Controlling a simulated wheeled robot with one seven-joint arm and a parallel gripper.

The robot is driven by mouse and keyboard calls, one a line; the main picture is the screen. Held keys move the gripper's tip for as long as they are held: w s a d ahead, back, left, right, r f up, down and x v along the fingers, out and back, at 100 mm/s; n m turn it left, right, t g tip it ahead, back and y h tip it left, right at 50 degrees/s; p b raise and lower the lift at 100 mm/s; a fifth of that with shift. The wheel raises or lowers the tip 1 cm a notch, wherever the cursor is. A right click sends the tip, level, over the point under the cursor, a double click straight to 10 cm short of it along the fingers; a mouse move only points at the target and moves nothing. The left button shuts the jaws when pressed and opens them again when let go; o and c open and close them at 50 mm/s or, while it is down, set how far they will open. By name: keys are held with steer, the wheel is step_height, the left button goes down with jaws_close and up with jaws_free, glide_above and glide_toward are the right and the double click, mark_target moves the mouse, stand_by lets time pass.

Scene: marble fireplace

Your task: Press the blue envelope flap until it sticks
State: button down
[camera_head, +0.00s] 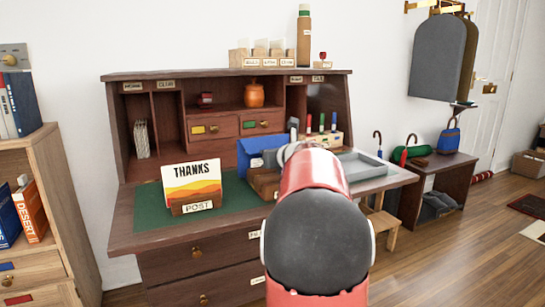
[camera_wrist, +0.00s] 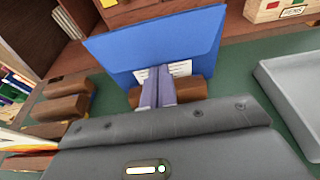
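The blue envelope (camera_head: 258,149) stands upright on the desk's green mat, and it fills the upper middle of the wrist view (camera_wrist: 165,42). A white label with printed lines shows low on its face. A brown wooden holder (camera_wrist: 193,88) is at its lower edge. Whether the fingertips touch the envelope is unclear. In the head view my arm hides the gripper's tips and part of the envelope.
A grey tray (camera_head: 357,166) lies right of the envelope. A THANKS card (camera_head: 191,183) stands in a POST holder (camera_head: 197,206) at the left. Behind is the desk's hutch, with an orange jar (camera_head: 254,95) and a box of markers (camera_head: 325,139). Some green mat is bare.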

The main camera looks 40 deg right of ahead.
mark_target(276, 174)
steer(key=shift+w+d+r+p, duration=0.2)
steer(key=shift+w+r+p, duration=0.35)
steer(key=shift+w, duration=0.2)
steer(key=shift+f, duration=0.1)
stand_by(0.4)
steer(key=shift+s+f+b, duration=0.25)
steer(key=shift+s+b, duration=0.05)
steer(key=shift+s+a+f+b, duration=0.15)
steer(key=shift+s+f+b, duration=0.2)
steer(key=shift+s+b, duration=0.2)
steer(key=shift+s+a+f+b, duration=0.25)
steer(key=shift+s+b, duration=0.2)
steer(key=shift+s, duration=0.25)
steer(key=shift+s+a+f+b, duration=0.1)
steer(key=shift+s+f+b, duration=0.3)
steer(key=shift+s+b, duration=0.15)
steer(key=shift+r, duration=0.15)
step_height(276, 174, up, 8)
steer(key=p, duration=0.7)
steer(key=shift+a, duration=0.1)
